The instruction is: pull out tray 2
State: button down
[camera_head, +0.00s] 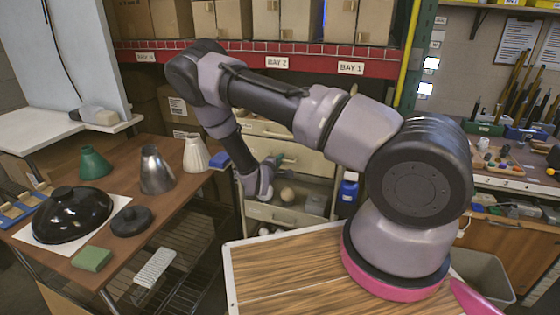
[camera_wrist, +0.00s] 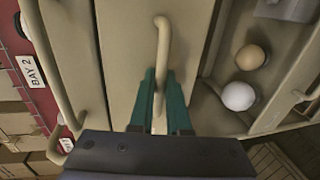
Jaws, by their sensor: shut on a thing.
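A beige drawer cabinet (camera_head: 310,165) stands under the red shelf, with stacked trays. My gripper (camera_head: 276,161) is at its front, reaching down from the arm. In the wrist view my gripper (camera_wrist: 161,84) has its green fingers on either side of a beige bar handle (camera_wrist: 163,38) on a middle tray front, and is shut on it. Whether this tray front stands out from the cabinet is hard to tell. No number shows on the trays.
The tray below is open and holds a tan ball (camera_wrist: 250,57) and a white ball (camera_wrist: 239,96). Another handle (camera_wrist: 52,65) is on the tray above. A brown table (camera_head: 125,215) with lamp parts stands left; a wooden top (camera_head: 290,270) lies in front.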

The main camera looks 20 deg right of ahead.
jog(key=f+v, duration=0.2)
jog(key=v, duration=0.7)
jog(key=f+v, duration=0.1)
jog(key=v, duration=0.9)
jog(key=shift+s+a+f, duration=0.25)
jog(key=shift+s+f, duration=0.15)
jog(key=c, duration=1.2)
grip_release()
jog(key=shift+o, duration=0.2)
jog(key=v, duration=1)
jog(key=shift+s+a, duration=0.25)
jog(key=shift+s, duration=0.05)
jog(key=shift+r, duration=0.15)
